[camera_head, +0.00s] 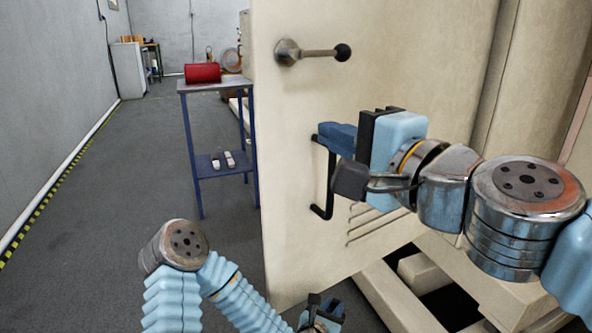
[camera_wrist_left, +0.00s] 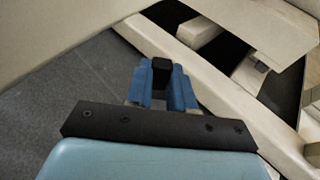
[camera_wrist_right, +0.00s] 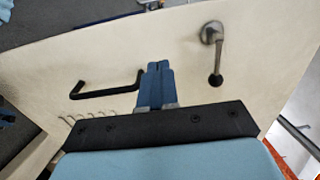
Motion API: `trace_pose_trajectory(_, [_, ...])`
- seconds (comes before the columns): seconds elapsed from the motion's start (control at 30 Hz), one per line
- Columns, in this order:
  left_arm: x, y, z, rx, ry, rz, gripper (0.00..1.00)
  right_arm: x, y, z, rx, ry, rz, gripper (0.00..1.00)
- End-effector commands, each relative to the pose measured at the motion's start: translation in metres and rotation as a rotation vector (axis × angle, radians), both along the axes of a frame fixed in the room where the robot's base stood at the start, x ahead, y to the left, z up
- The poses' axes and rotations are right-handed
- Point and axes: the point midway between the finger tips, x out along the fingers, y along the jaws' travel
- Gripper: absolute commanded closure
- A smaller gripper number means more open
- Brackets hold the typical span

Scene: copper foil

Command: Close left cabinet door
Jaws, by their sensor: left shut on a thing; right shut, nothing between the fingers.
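The cream left cabinet door (camera_head: 295,215) stands open in the middle of the head view, its free edge at the left. It carries a metal lever (camera_head: 310,53) with a black knob and a black bar handle (camera_head: 325,190). My right gripper (camera_head: 335,137) is shut and empty in front of the door by the bar handle's upper end. In the right wrist view its fingertips lie beside the bar handle (camera_wrist_right: 105,92); I cannot tell whether they touch. My left gripper (camera_head: 322,312) is low, near the door's bottom, its fingers shut on a small black piece (camera_wrist_left: 161,70).
The cream cabinet frame (camera_head: 395,295) with dark openings is at lower right. A blue-legged table (camera_head: 222,86) bearing a red cylinder (camera_head: 203,73) stands left behind the door. Grey floor (camera_head: 105,180) is free at the left.

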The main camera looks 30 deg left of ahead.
Motion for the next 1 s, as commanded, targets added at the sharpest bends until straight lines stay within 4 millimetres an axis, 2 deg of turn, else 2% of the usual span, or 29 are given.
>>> trace_pose_trajectory(0.03, [0.000,0.000,0.001,0.000,-0.001,0.000,1.00,0.005,0.011,-0.001,-0.003,0.001,0.003,1.00])
trace_pose_trajectory(0.2, [0.000,0.000,0.004,0.000,-0.001,0.000,1.00,0.023,0.043,-0.001,-0.003,0.001,0.002,1.00])
trace_pose_trajectory(0.4, [0.000,0.000,0.008,0.000,-0.001,0.000,1.00,0.038,0.070,0.000,-0.002,0.000,0.000,1.00])
trace_pose_trajectory(0.6, [0.000,0.000,0.009,0.000,-0.001,0.000,1.00,0.045,0.081,-0.001,-0.002,0.000,-0.001,1.00])
trace_pose_trajectory(1.0, [0.000,0.000,0.010,0.000,-0.001,0.000,1.00,0.046,0.083,0.000,-0.002,-0.001,-0.002,1.00])
